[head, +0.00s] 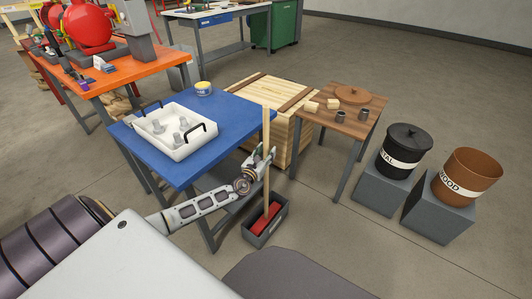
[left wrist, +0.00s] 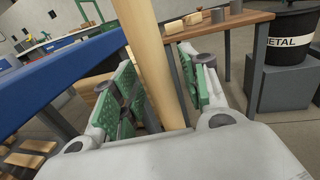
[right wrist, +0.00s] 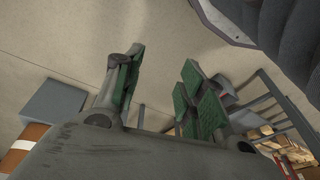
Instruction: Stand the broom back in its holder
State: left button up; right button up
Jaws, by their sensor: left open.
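The broom's wooden handle (head: 266,150) stands nearly upright beside the blue table. Its red head (head: 264,219) sits inside a dark grey box-shaped holder (head: 266,228) on the floor. My left gripper (head: 261,160) is around the handle at mid-height. In the left wrist view the handle (left wrist: 155,65) passes between the open green-padded fingers (left wrist: 158,95), with a gap on the right side. My right gripper (right wrist: 155,90) shows only in its own wrist view, fingers apart and empty over the floor.
The blue table (head: 235,112) with a white tray (head: 176,146) is left of the handle. A wooden crate (head: 297,140) and a small brown table (head: 335,122) stand behind. Two bins, metal (head: 404,150) and wood (head: 465,175), stand on grey blocks at right. Floor in front is clear.

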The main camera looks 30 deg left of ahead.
pick_arm(q)
jog(key=shift+s, duration=0.55)
jog(key=shift+s+d+p, duration=0.15)
jog(key=shift+s+p, duration=0.15)
jog(key=shift+s, duration=0.75)
jog(key=shift+s+d, duration=0.1)
jog(key=shift+s, duration=0.65)
jog(key=s+p, duration=0.1)
jog(key=s, duration=0.6)
jog(key=shift+d, duration=0.35)
pick_arm(e)
jog(key=shift+s+d+f, duration=0.15)
jog(key=shift+f, duration=0.5)
jog(key=shift+s+d+f, duration=0.1)
jog(key=shift+d+f, duration=0.05)
jog(key=shift+f, duration=0.5)
